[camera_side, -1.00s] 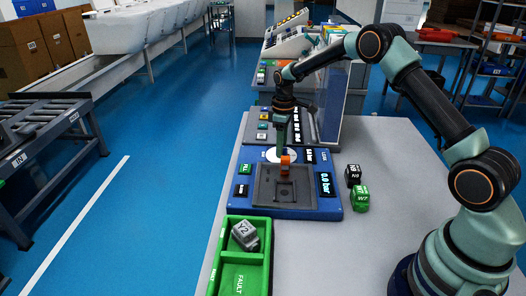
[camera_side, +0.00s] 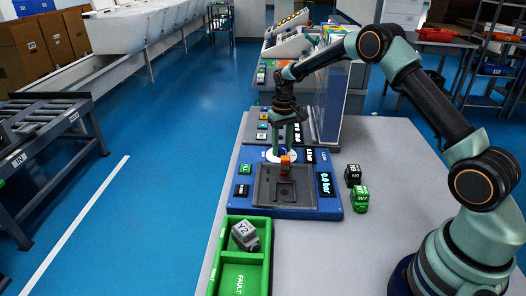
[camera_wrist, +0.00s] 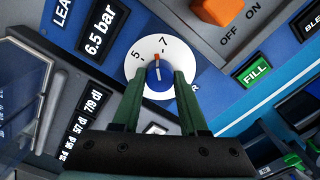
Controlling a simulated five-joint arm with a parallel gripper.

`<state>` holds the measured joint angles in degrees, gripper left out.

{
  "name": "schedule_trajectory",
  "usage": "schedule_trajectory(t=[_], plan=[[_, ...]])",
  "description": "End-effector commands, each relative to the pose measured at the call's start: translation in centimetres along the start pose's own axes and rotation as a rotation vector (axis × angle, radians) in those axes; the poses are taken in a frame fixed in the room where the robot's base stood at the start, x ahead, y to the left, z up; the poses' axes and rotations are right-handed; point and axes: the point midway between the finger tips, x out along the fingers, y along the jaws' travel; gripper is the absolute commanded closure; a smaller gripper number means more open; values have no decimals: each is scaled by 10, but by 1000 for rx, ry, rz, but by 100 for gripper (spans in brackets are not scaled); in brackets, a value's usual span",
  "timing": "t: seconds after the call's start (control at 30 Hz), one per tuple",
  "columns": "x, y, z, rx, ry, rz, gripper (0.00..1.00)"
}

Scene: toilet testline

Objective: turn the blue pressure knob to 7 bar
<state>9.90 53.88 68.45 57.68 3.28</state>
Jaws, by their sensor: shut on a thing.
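The blue pressure knob (camera_wrist: 159,76) sits on a white dial (camera_wrist: 142,64) marked 5 and 7 in the wrist view. Its orange pointer lies between 5 and 7. The small display (camera_wrist: 100,30) beside it reads 6.5 bar. My gripper (camera_wrist: 160,76) is shut on the knob, one green finger on each side. In the side view, my gripper (camera_side: 286,149) reaches down at the white dial (camera_side: 270,156) on the blue panel (camera_side: 238,207). The knob itself is hidden there by the fingers.
An orange OFF/ON lever (camera_side: 285,165) stands close to my gripper. A green FILL button (camera_wrist: 255,73) is nearby. A larger bar display (camera_side: 326,184) is on the panel. A green tray (camera_side: 222,268) holds a grey part (camera_side: 245,235). Black (camera_side: 353,175) and green (camera_side: 361,198) blocks stand right of the panel.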

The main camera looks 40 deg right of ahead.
Motion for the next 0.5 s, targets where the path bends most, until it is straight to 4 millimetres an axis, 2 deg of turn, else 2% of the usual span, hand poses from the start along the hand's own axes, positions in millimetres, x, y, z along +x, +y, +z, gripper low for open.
schedule_trajectory(t=[0.2, 0.5], plan=[[-2, 0, 0, 155, 0, 0, 100], [-2, 0, 0, 278, 0, 0, 100]])
